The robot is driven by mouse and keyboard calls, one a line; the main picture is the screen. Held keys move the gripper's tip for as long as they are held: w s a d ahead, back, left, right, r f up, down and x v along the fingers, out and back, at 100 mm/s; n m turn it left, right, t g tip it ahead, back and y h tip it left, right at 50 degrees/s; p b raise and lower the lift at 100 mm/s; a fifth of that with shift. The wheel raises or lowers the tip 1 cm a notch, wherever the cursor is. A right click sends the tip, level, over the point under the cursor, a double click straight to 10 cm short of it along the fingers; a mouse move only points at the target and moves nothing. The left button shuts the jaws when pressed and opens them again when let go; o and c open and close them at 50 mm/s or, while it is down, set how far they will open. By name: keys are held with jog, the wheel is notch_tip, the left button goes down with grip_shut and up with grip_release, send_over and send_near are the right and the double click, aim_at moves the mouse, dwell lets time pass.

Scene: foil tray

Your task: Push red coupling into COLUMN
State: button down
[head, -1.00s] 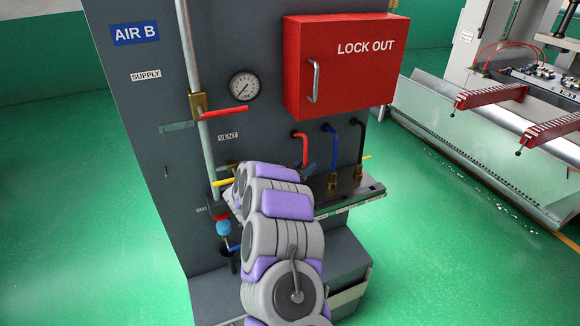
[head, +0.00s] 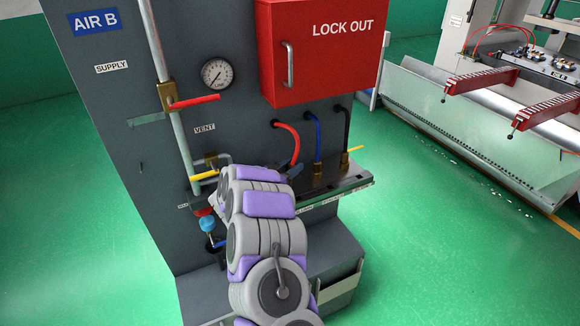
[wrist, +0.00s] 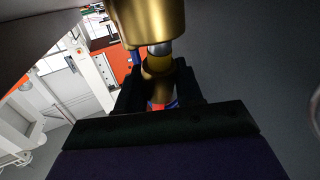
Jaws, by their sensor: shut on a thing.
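In the wrist view my gripper (wrist: 159,82) has its dark jaws shut around a brass collar, which I take to be the red coupling (wrist: 157,68). A bit of red and blue shows below it, between the jaws. Right above it is a large brass fitting (wrist: 148,18) with a silver tip pointing at the collar. The two are in line and very close; I cannot tell how far the tip is inside. In the head view the red hose (head: 292,137) curves from the panel down behind my arm. No COLUMN label is readable.
A shelf (head: 345,187) juts from the grey panel, with a blue hose (head: 318,145) and a black hose (head: 348,125) ending in brass fittings. A red LOCK OUT box (head: 325,50) is above. Pipes with red (head: 195,102) and yellow (head: 204,177) handles stand at left.

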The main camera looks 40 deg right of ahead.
jog(key=shift+w+a+f, duration=0.25)
jog(key=shift+a+f, duration=0.6)
jog(key=shift+a, duration=0.05)
jog(key=shift+a+r, duration=0.1)
jog(key=shift+a, duration=0.2)
jog(key=shift+d, duration=0.1)
jog(key=c, duration=0.7)
grip_release()
jog(key=shift+d, duration=0.1)
jog(key=s+a+p, duration=0.2)
jog(key=a+p, duration=0.1)
jog(key=a, duration=1.4)
jog(key=shift+s+a, duration=0.15)
jog(key=shift+s, duration=0.2)
